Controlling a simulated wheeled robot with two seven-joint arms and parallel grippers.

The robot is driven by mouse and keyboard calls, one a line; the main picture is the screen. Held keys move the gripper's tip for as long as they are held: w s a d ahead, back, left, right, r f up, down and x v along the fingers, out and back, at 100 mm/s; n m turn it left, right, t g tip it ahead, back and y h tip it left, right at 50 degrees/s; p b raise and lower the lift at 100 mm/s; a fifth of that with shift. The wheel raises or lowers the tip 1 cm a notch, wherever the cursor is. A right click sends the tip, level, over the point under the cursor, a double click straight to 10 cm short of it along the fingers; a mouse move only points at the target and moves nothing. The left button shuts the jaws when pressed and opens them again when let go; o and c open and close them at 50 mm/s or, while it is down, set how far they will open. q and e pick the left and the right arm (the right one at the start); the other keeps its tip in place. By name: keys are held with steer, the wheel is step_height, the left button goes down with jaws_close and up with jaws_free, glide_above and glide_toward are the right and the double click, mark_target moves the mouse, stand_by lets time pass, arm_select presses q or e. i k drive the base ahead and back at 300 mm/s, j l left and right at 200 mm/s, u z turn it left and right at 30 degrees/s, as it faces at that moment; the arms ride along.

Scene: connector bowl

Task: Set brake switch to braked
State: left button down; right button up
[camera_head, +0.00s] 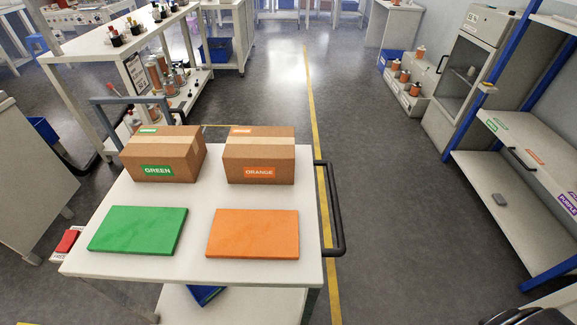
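A red switch (68,242) sits on a small white plate (58,257) at the left edge of the white cart (200,268). Black lettering on the plate below the red part seems to read "FREE", though part of it is hard to make out. The switch's red part tilts up toward the upper right.
The cart carries a green-labelled box (163,154), an orange-labelled box (259,155), a green mat (138,230) and an orange mat (253,234). A black handle (338,210) is on its right side. Open floor (410,230) lies right, before a shelf unit (510,200).

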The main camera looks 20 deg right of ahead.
mark_target(70, 236)
steer(key=l, duration=0.55)
steer(key=i+l, duration=0.15)
steer(key=l, duration=0.35)
steer(key=j+u, duration=0.15)
steer(key=u, duration=0.25)
steer(key=k+j+u, duration=0.1)
steer(key=u, duration=0.25)
steer(key=j+u, duration=0.4)
steer(key=u, duration=0.35)
